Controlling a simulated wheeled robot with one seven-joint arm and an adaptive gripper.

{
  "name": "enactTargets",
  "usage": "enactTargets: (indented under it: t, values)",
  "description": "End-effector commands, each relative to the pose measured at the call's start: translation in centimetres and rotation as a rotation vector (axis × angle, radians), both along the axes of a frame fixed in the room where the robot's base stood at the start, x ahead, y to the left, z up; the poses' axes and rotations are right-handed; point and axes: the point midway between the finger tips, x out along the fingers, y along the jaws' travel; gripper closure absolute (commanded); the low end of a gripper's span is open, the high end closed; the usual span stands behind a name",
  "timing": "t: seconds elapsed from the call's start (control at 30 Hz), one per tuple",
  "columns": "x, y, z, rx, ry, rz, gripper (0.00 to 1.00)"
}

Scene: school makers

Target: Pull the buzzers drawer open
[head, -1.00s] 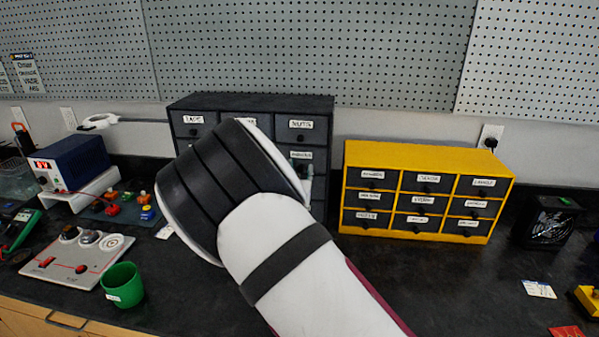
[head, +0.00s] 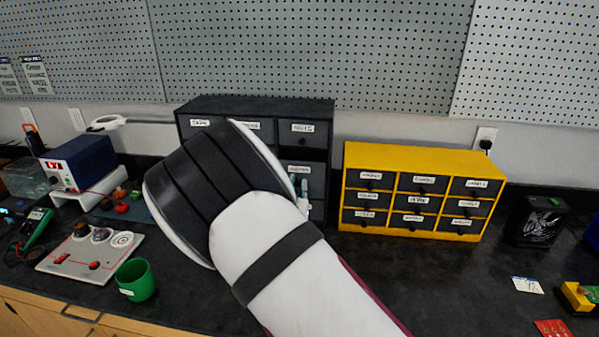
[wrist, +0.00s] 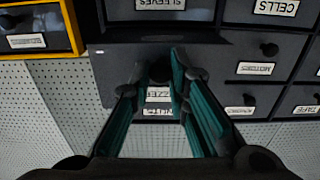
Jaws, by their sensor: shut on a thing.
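The buzzers drawer (wrist: 110,75) is in the right column of the dark grey cabinet (head: 255,105), under the nuts drawer. In the wrist view, which is upside down, its front stands forward of its neighbours, so it is partly out. Its white label is partly covered by my fingers, with only "ZZE" readable. My gripper (wrist: 160,70) is shut on the drawer's dark round knob, with teal-padded fingers on either side.
A yellow cabinet (head: 410,152) of small drawers stands to the right, with bare black bench between. A green cup (head: 135,279), a grey switch panel (head: 88,252) and a blue power supply (head: 80,160) are on the left. A black fan box (head: 537,222) is at far right.

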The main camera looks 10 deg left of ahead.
Motion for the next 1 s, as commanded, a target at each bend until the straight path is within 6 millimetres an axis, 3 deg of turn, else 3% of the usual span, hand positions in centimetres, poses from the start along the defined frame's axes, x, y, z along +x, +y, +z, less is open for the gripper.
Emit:
enactTargets:
  t: [0.1,0.23,0.67,0.7,0.77,1.0]
  values:
    - [-2.8,0.2,0.2,-0.003,0.004,0.003,1.0]
    - [-4.5,0.2,0.2,-0.002,0.003,0.002,1.0]
    - [-5.1,0.2,0.0,0.0,-0.001,0.002,1.0]
    - [-5.1,0.2,0.0,-0.001,-0.001,0.002,0.77]
    - [-5.1,0.2,0.0,-0.001,-0.001,0.002,0.64]
    - [-5.1,0.2,0.0,-0.001,0.0,0.001,0.63]
